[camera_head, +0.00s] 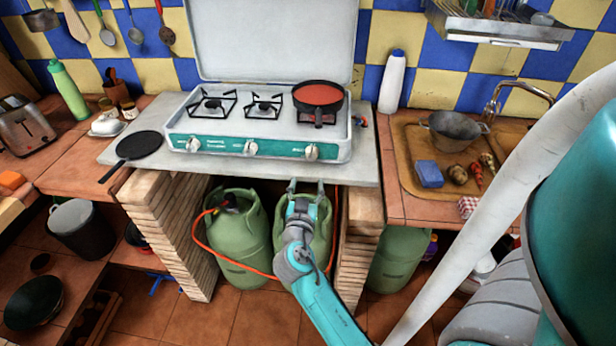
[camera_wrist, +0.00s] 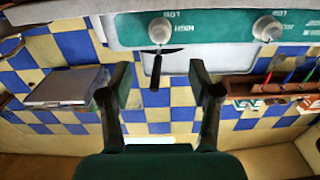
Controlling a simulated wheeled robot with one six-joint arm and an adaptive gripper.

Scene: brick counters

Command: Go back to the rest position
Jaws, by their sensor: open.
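My gripper (camera_head: 306,187) is open and empty, in front of the stove's counter and near its front edge in the head view. In the wrist view its two fingers (camera_wrist: 157,92) stand well apart with nothing held between them. The white and teal camping stove (camera_head: 250,147) is on the counter above and behind the gripper. Its teal front panel with knobs (camera_wrist: 210,27) shows at the top of the wrist view. A pan with red contents (camera_head: 318,97) sits on the right burner. A dark thin handle (camera_wrist: 156,70) shows between the fingers.
A black flat pan (camera_head: 138,146) lies at the left of the grey counter slab (camera_head: 365,170), its handle overhanging the edge. Green gas bottles (camera_head: 240,240) stand below between brick pillars (camera_head: 180,230).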

